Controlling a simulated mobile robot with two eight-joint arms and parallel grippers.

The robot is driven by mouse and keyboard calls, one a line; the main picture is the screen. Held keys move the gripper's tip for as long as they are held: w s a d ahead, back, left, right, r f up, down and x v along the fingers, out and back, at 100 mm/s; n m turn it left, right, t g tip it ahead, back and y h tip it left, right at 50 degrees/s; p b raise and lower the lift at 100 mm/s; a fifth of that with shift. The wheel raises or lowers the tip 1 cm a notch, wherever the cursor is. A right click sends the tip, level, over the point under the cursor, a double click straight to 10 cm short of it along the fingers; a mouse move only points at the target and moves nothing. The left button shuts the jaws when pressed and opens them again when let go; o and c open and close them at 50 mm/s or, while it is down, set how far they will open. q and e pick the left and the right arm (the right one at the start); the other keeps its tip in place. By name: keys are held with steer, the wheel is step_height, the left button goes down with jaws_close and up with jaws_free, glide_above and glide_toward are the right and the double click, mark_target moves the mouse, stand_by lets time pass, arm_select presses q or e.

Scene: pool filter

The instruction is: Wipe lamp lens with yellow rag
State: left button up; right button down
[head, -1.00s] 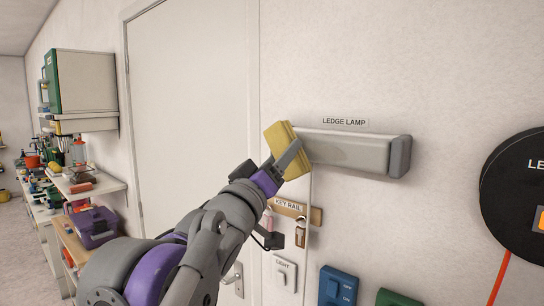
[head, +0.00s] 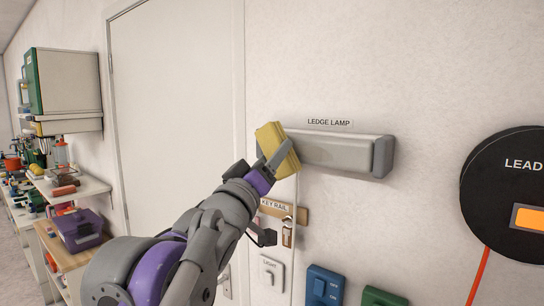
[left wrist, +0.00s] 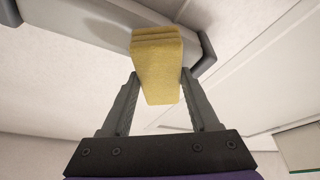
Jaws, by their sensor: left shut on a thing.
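The ledge lamp (head: 335,152) is a long grey-white wall fixture with dark grey end caps, under a "LEDGE LAMP" label. My left gripper (head: 270,165) is shut on the folded yellow rag (head: 272,140) at the lamp's left end. In the left wrist view the rag (left wrist: 156,62) sits between the two fingers (left wrist: 158,90), its far end overlapping the lamp (left wrist: 105,22). I cannot tell whether the rag presses on the lens. The rag hides the lamp's left end in the head view. My right gripper is not in view.
Below the lamp are a key rail (head: 275,208) with hanging keys, a light switch (head: 271,272) and a blue switch (head: 325,287). A black round reel (head: 500,185) is on the wall at right. A white door (head: 175,110) and cluttered shelves are at left.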

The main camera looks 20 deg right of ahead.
arm_select(q)
steer(key=shift+w+d+p, duration=0.4)
steer(key=shift+w+d, duration=0.15)
steer(key=shift+d, duration=0.2)
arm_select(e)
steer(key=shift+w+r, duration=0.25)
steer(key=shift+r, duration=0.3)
arm_select(q)
steer(key=shift+s+d+r+p, duration=0.1)
steer(key=shift+s+d+p, duration=0.1)
steer(key=shift+s+d, duration=0.35)
steer(key=shift+s+d+p, duration=0.2)
steer(key=shift+s+d, duration=0.1)
steer(key=shift+s, duration=0.3)
steer(key=shift+s+d, duration=0.25)
steer(key=shift+s, duration=0.05)
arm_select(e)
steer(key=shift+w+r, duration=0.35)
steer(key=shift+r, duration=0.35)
